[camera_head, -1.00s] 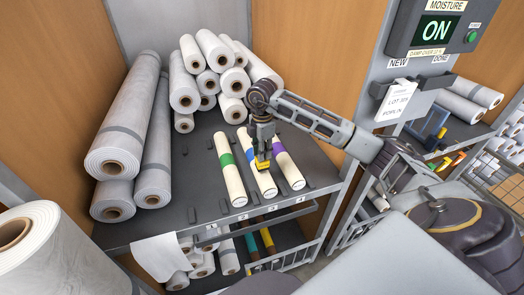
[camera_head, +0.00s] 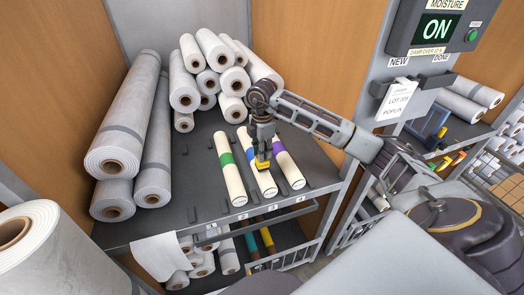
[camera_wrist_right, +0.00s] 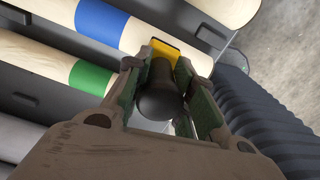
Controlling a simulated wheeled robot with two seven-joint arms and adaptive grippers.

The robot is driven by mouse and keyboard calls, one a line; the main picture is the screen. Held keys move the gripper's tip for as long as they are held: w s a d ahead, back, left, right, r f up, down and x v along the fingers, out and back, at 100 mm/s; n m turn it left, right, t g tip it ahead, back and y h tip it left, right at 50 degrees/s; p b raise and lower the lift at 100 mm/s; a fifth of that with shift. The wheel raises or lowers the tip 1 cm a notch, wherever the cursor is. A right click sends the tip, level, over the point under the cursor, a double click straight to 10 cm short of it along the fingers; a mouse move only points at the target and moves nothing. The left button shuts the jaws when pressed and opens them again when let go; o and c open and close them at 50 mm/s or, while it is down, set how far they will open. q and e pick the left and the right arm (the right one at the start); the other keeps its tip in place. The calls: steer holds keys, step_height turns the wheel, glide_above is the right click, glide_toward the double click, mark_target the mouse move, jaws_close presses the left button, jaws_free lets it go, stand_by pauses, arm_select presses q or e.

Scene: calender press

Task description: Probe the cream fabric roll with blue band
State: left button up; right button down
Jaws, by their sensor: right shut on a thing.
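The cream fabric roll with the blue band (camera_head: 267,184) lies in the middle of three banded rolls on the shelf. It also shows at the top of the right wrist view (camera_wrist_right: 100,22). My right gripper (camera_head: 263,150) is over this roll, in front of its blue band, and hides part of it. The gripper is shut on a dark, rounded handheld probe (camera_wrist_right: 160,92) with a yellow end (camera_wrist_right: 165,48). The yellow end points down at the roll. I cannot tell whether it touches the cloth. My left gripper is not in view.
A green-banded roll (camera_head: 232,177) lies to the left and a purple-banded roll (camera_head: 290,170) to the right. A meter panel (camera_head: 437,28) reads ON.

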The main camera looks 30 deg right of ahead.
steer(key=shift+f, duration=0.45)
stand_by(1.7)
steer(key=shift+r, duration=0.15)
steer(key=shift+r+p, duration=1.95)
steer(key=shift+r, duration=1.45)
